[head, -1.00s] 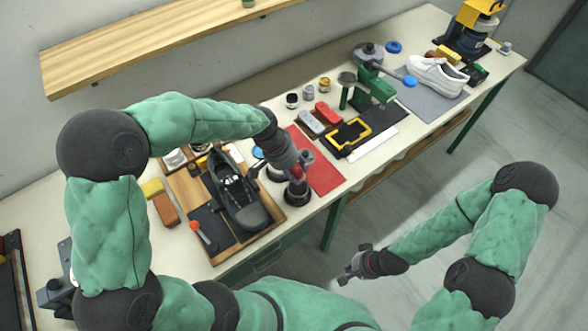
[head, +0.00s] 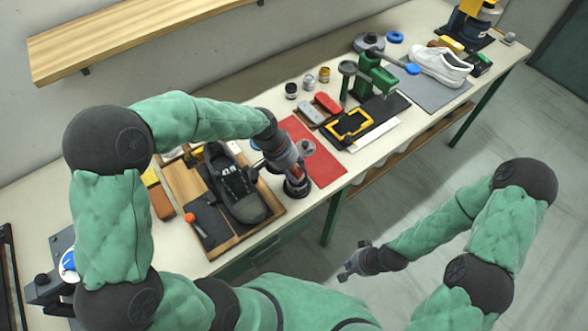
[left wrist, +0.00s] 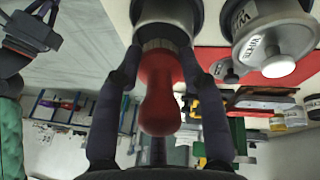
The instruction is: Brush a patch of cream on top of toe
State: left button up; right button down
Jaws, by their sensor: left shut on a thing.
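The dark shoe (head: 238,185) rests on a wooden board, its rounded toe (head: 248,208) pointing toward the front edge. My left gripper (head: 293,176) is to the right of the shoe. It is shut on the red handle of the brush (left wrist: 160,90), with one finger on each side. In the left wrist view, a jar with a knobbed metal lid (left wrist: 275,52) stands beside that pot. My right gripper (head: 357,264) is empty and open, off the table's front.
A red mat (head: 326,168) lies right of my left gripper. An orange-tipped tool (head: 192,221) lies on the board (head: 228,250) left of the toe. Small jars (head: 308,81), a green press (head: 372,75) and a white shoe (head: 440,65) stand further right. A wooden shelf (head: 130,40) hangs behind.

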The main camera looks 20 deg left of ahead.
pick_arm(q)
jog(key=shift+s+f+b, duration=0.1)
jog(key=shift+f+b, duration=0.35)
jog(key=shift+f, duration=0.25)
dwell(1.8)
jog(key=shift+r+p, duration=2.6)
jog(key=shift+r, duration=1)
jog(key=shift+f, duration=0.1)
